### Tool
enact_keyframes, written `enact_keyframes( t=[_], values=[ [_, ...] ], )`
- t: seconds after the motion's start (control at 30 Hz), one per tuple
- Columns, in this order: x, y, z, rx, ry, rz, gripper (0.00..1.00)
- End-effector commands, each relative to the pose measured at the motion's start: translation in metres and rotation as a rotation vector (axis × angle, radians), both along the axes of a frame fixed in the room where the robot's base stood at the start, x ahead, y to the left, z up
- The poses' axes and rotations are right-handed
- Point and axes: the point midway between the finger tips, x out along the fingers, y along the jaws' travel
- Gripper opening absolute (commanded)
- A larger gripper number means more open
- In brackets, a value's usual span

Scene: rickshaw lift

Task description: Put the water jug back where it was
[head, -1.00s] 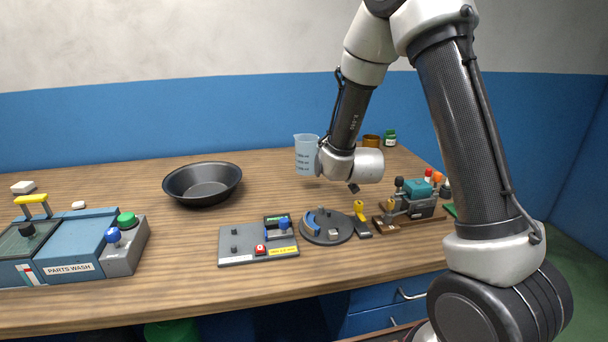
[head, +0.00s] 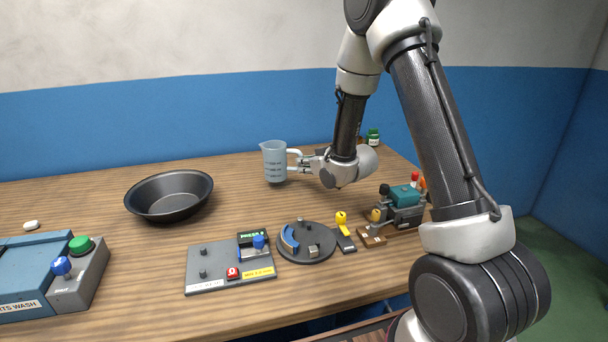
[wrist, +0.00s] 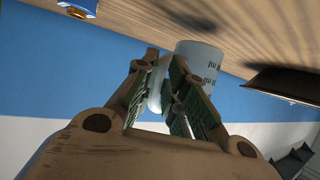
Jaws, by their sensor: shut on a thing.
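The water jug (head: 274,163) is a translucent pale-blue measuring jug with dark markings, upright at the back middle of the bench in the head view. Its white handle points right, toward my gripper (head: 304,163). My gripper is shut on that handle. In the wrist view the jug (wrist: 200,62) shows just beyond the fingers (wrist: 168,95), with the table surface at the top of the picture. I cannot tell whether the jug's base touches the table or is slightly above it.
A black bowl (head: 170,196) stands left of the jug. A grey button panel (head: 225,268), a round dark turntable (head: 306,243) and a teal device (head: 403,202) are nearer the front. A green jar (head: 373,138) is at the back right. Bare wood lies around the jug.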

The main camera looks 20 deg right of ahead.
Motion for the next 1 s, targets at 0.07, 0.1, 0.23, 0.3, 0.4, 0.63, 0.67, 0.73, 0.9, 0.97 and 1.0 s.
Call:
enact_keyframes(
  t=[0.07, 0.1, 0.23, 0.3, 0.4, 0.63, 0.67, 0.73, 0.9, 0.97, 1.0],
  values=[
    [0.000, 0.000, -0.015, -0.001, 0.004, 0.000, 0.00],
    [0.000, 0.000, -0.021, 0.000, 0.004, 0.001, 0.00],
    [0.000, 0.000, -0.030, 0.000, 0.001, 0.000, 0.00],
    [0.000, 0.000, -0.030, 0.000, 0.000, 0.000, 0.00],
    [0.000, 0.000, -0.030, 0.000, 0.000, 0.000, 0.00],
    [0.000, 0.000, -0.033, 0.000, 0.001, 0.000, 0.20],
    [0.000, 0.000, -0.033, 0.000, 0.001, 0.000, 0.26],
    [0.000, 0.000, -0.033, 0.000, 0.001, 0.000, 0.35],
    [0.000, 0.000, -0.033, 0.000, 0.001, 0.000, 0.35],
    [0.000, 0.000, -0.033, 0.000, 0.001, 0.000, 0.35],
    [0.000, 0.000, -0.033, 0.000, 0.001, 0.000, 0.35]
  ],
)
